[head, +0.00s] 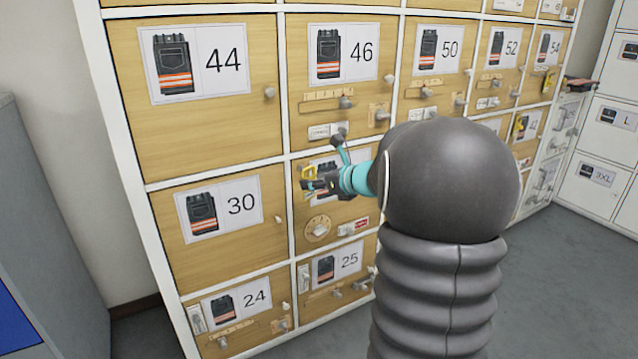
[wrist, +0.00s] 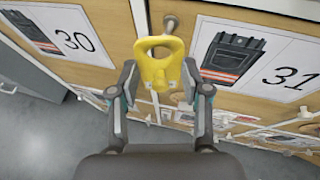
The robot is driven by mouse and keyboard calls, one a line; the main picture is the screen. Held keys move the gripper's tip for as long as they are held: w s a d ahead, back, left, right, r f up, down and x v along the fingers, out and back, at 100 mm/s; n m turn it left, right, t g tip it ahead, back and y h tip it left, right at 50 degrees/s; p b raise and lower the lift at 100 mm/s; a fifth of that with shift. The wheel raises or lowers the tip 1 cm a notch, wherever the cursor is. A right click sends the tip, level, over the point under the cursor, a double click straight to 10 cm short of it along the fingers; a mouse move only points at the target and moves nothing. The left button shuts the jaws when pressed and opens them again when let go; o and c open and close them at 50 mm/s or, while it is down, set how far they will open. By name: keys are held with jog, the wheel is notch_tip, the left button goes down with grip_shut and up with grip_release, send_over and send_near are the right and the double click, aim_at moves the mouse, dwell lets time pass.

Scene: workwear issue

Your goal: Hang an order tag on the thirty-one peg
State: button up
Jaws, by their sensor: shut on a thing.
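My gripper (wrist: 160,82) is shut on a yellow order tag (wrist: 155,70), pinching its lower part between the two fingertips. The tag has a wide opening near its top. A metal peg (wrist: 170,22) on the wooden door marked 31 (wrist: 290,77) shows just beyond the tag's top edge in the wrist view. The peg does not appear to pass through the opening. In the head view my gripper (head: 322,184) is in front of the 31 door, partly covering its label, and the tag (head: 307,172) shows at its left. The peg is not clear there.
Doors 30 (head: 235,250) and 44 (head: 205,130) are at left, 46 (head: 340,80) above and 25 (head: 345,290) below. Knobs, latches and a dial (head: 318,229) stick out from several doors. Grey floor (head: 565,270) is open at lower right.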

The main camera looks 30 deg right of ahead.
aim_at(312, 177)
jog(key=shift+w+f, duration=0.15)
jog(key=shift+w, duration=1.4)
jog(key=shift+w+f, duration=0.35)
jog(key=shift+w, duration=0.15)
jog(key=shift+w, duration=0.1)
jog(key=o, duration=0.9)
jog(key=v, duration=1.2)
jog(key=shift+a, duration=0.1)
